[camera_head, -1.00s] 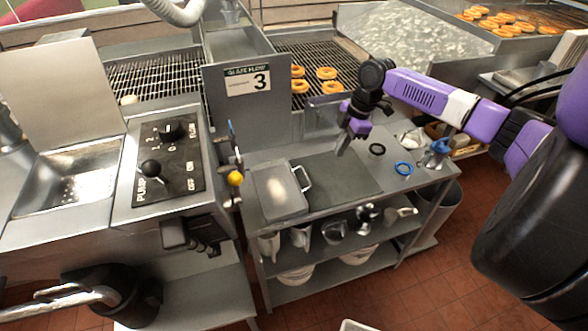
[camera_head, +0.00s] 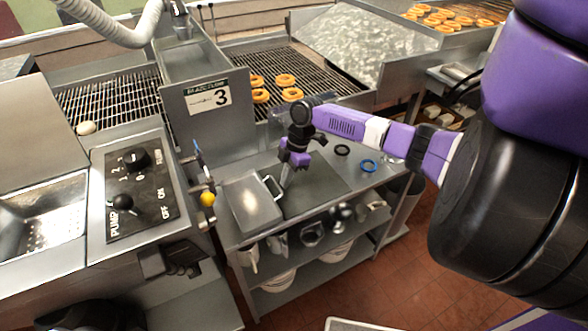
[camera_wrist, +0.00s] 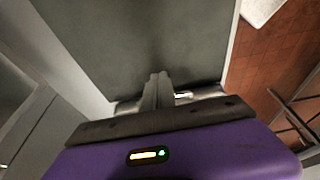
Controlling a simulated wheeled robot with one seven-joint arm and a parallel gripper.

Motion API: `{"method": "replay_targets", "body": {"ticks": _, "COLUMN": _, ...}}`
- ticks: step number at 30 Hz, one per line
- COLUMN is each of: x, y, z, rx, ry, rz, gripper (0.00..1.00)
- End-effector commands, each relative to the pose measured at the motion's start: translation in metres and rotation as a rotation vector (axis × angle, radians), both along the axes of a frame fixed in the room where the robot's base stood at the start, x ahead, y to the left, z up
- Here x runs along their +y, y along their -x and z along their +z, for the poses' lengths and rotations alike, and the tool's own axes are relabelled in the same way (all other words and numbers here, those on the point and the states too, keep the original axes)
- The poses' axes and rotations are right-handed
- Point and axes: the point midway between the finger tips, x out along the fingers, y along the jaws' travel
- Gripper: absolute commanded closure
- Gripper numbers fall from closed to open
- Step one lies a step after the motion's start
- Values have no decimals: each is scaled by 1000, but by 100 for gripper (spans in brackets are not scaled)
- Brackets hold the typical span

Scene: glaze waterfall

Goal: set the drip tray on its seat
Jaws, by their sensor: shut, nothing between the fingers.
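A flat metal tray with a looped handle (camera_head: 250,205), which looks like the drip tray, lies on the left of the steel cart top (camera_head: 352,192). Its handle (camera_head: 272,188) is on its right side. My gripper (camera_head: 285,186) points down just right of the handle and is shut and empty. In the wrist view the shut fingers (camera_wrist: 157,88) are over a dark grey surface, with a bright metal piece (camera_wrist: 183,95), possibly the handle, beside them. The gripper body hides much of the tray there. I cannot tell which spot is the seat.
A panel numbered 3 (camera_head: 208,98) stands behind the cart. A black ring (camera_head: 342,150) and a blue ring (camera_head: 367,166) lie on the cart's right. The pump control box (camera_head: 140,190) with a yellow knob (camera_head: 208,198) is at the left. Lower shelves hold several metal pieces.

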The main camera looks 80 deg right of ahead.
Motion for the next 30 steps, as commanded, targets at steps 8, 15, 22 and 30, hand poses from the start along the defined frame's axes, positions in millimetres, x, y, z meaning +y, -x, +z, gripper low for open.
{"method": "replay_targets", "body": {"ticks": 8, "x": 8, "y": -10, "z": 0, "rx": 1, "ry": 0, "rz": -1, "gripper": 100}}
{"method": "replay_targets", "body": {"ticks": 15, "x": 8, "y": -10, "z": 0, "rx": 1, "ry": 0, "rz": -1, "gripper": 100}}
{"method": "replay_targets", "body": {"ticks": 22, "x": 30, "y": -35, "z": 3, "rx": 0, "ry": -1, "rz": 4, "gripper": 100}}
{"method": "replay_targets", "body": {"ticks": 30, "x": 45, "y": -51, "z": 0, "rx": -1, "ry": -1, "rz": -1, "gripper": 100}}
